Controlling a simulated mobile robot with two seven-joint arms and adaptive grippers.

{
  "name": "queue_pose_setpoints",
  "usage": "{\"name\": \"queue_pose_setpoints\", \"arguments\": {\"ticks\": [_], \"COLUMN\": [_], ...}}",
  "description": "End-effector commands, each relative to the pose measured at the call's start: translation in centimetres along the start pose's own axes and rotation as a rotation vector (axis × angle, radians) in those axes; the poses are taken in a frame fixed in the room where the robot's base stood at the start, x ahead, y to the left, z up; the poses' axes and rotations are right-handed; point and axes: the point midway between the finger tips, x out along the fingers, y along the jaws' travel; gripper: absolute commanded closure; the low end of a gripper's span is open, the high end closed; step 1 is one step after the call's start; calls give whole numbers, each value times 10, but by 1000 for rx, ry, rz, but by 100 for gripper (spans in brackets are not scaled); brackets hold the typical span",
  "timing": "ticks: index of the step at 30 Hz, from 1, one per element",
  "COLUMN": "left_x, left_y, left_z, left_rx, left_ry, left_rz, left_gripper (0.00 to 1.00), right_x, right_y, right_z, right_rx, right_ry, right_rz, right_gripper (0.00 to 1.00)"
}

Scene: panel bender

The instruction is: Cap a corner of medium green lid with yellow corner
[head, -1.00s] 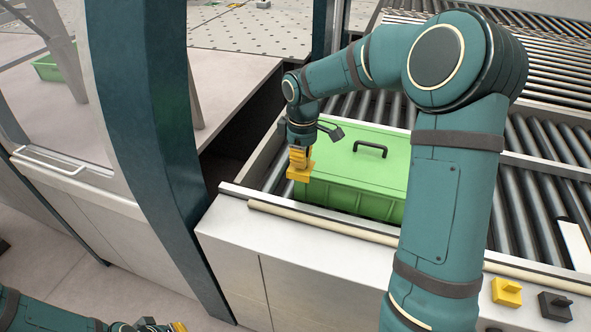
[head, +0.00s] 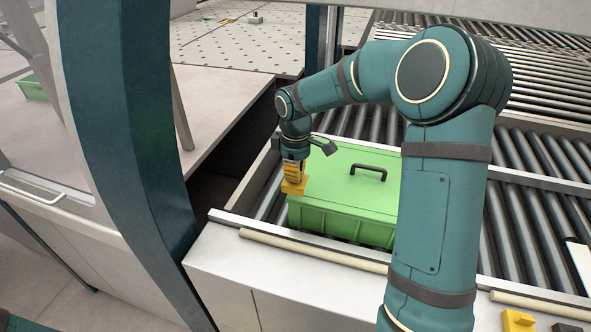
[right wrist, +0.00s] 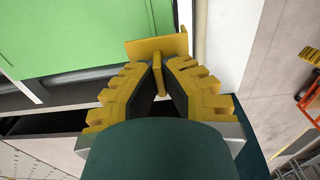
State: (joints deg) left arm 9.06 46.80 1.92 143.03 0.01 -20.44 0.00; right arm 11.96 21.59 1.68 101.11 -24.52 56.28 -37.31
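The green lid (head: 335,182) with a black handle lies on a green box on the rollers. My right gripper (head: 292,174) is at the lid's near left corner, pointing down. It is shut on a yellow corner (head: 294,189), which overlaps that lid corner in the head view. In the right wrist view the fingertips (right wrist: 159,70) pinch the yellow corner (right wrist: 157,47) by its tab, beside the edge of the green lid (right wrist: 75,35). Whether the piece touches the lid cannot be told. My left gripper is out of view.
A second yellow corner (head: 519,321) and a black corner (head: 566,328) sit on the front ledge at the lower right. A dark teal post (head: 130,150) stands at the left.

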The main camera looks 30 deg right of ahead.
Motion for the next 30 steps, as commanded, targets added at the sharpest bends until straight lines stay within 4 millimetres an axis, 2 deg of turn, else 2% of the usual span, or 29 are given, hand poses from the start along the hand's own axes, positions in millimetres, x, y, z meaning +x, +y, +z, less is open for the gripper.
{"name": "queue_pose_setpoints", "arguments": {"ticks": [3,18,30], "left_x": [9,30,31], "left_y": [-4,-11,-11], "left_z": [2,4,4], "left_rx": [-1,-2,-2], "left_ry": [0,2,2], "left_rz": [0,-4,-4], "left_gripper": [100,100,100], "right_x": [12,44,46], "right_y": [0,0,0], "right_z": [0,0,0], "right_rx": [0,0,0], "right_ry": [0,0,0], "right_rz": [0,0,1], "right_gripper": [100,100,100]}}
